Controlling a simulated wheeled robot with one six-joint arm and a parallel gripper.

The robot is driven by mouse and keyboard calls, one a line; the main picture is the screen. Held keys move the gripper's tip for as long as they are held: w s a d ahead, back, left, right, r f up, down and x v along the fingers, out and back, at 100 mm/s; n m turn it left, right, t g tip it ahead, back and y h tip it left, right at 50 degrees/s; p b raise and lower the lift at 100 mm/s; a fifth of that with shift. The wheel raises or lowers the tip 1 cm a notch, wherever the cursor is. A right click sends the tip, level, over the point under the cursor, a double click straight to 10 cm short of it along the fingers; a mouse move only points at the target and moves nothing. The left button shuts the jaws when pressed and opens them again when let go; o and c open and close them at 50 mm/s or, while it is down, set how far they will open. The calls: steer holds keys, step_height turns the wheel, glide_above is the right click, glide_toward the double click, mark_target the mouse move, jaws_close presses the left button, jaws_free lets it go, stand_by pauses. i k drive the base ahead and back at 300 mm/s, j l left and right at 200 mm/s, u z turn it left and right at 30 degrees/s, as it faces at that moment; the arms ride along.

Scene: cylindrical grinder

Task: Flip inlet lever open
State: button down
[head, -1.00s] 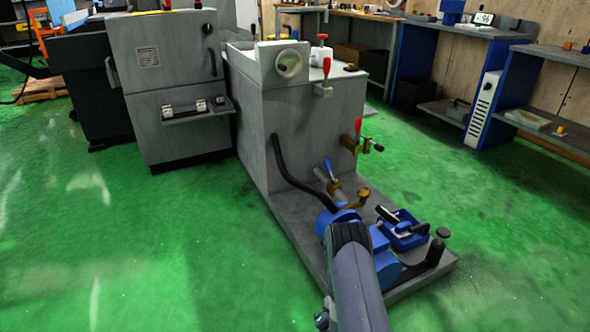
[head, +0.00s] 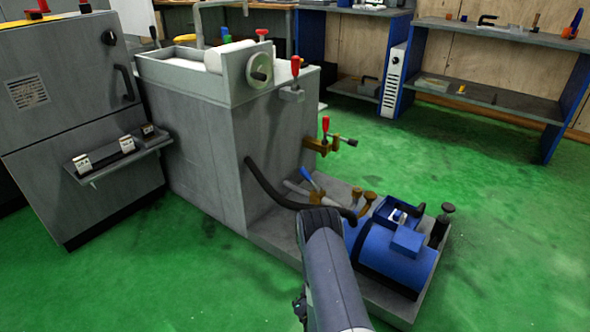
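A blue-handled lever (head: 311,180) sits on the pipework low beside the grinder's tank, behind and left of the blue motor. A red-handled lever (head: 325,125) stands upright on a brass valve (head: 322,146) on the tank's side. Another red handle (head: 295,67) stands higher, on a small grey bracket. No label shows which lever is the inlet one. My arm (head: 335,275) reaches up from the bottom edge and ends in a dark rounded joint in front of the pipework. My gripper's fingers do not show.
The blue motor (head: 395,258) and a black post (head: 440,228) stand on the grey base plate. A black hose (head: 268,185) curves from the tank towards the motor. A control cabinet (head: 75,110) stands left. Green floor is free at front left and right.

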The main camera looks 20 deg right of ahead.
mark_target(304, 171)
steer(key=i+j+z, duration=0.15)
steer(key=i+j, duration=0.15)
steer(key=i+j+z, duration=0.15)
steer(key=i+j, duration=0.15)
steer(key=j, duration=0.15)
steer(key=i+j+z, duration=0.15)
steer(key=j, duration=0.25)
steer(key=i+j+z, duration=0.1)
steer(key=i+j, duration=0.25)
steer(key=i+z, duration=0.25)
steer(key=i, duration=0.2)
steer(key=i+j+z, duration=0.25)
steer(key=i, duration=0.2)
